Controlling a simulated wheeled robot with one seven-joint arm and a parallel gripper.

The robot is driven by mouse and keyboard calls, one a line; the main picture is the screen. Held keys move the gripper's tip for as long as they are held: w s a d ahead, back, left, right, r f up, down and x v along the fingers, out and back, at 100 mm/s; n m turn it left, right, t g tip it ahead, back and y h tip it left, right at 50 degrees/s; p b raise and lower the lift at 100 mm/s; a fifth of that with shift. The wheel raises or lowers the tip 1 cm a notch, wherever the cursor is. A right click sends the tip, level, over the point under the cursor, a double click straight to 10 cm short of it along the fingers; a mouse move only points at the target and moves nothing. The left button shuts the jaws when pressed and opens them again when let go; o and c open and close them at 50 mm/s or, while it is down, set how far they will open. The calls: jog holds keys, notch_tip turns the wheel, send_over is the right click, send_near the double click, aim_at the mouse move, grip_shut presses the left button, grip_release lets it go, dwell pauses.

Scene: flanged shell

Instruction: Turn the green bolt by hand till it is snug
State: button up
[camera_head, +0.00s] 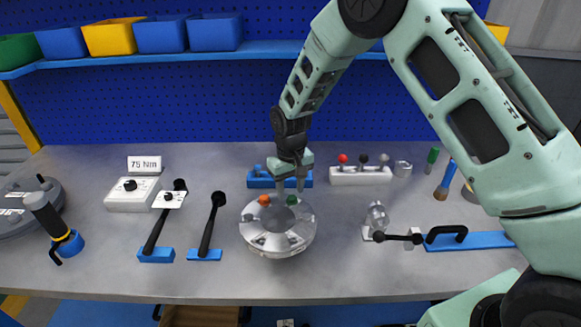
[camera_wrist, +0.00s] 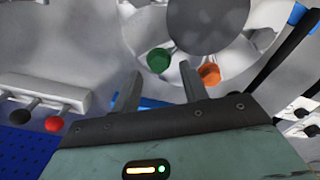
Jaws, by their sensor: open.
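The green bolt (camera_head: 292,200) has a round green head and sits in the flange of the round metal shell (camera_head: 270,243). In the wrist view the green bolt (camera_wrist: 159,61) lies just beyond and between the two fingertips. An orange bolt (camera_head: 264,200) sits to its left on the same flange; in the wrist view the orange bolt (camera_wrist: 209,74) is beside the right finger. My gripper (camera_head: 290,186) hangs over the back edge of the shell, pointing down. Its fingers (camera_wrist: 160,80) are apart with nothing between them. I cannot tell the exact height of the fingertips over the bolt.
Behind the shell stand a blue holder (camera_head: 262,180) and a white rack (camera_head: 360,177) with red, black and grey knobs. Wrenches (camera_head: 210,225) lie left, near a 75 Nm box (camera_head: 132,195). A clamp fixture (camera_head: 470,240) lies right. Bare table (camera_head: 330,275) shows in front.

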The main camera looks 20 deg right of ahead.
notch_tip(320, 180, up, 17)
jog(key=b, duration=0.3)
dwell(0.4)
jog(key=s+a+n, duration=0.1)
jog(key=s+a, duration=0.2)
jog(key=s, duration=0.3)
jog(key=s+a+n+y, duration=0.1)
jog(key=s+a, duration=0.1)
jog(key=s, duration=0.5)
jog(key=s+a+n, duration=0.1)
jog(key=s+a, duration=0.2)
jog(key=s, duration=0.3)
jog(key=s+d+f+n, duration=0.2)
jog(key=s, duration=1.3)
jog(key=shift+s+n, duration=0.3)
jog(key=shift+s, duration=0.1)
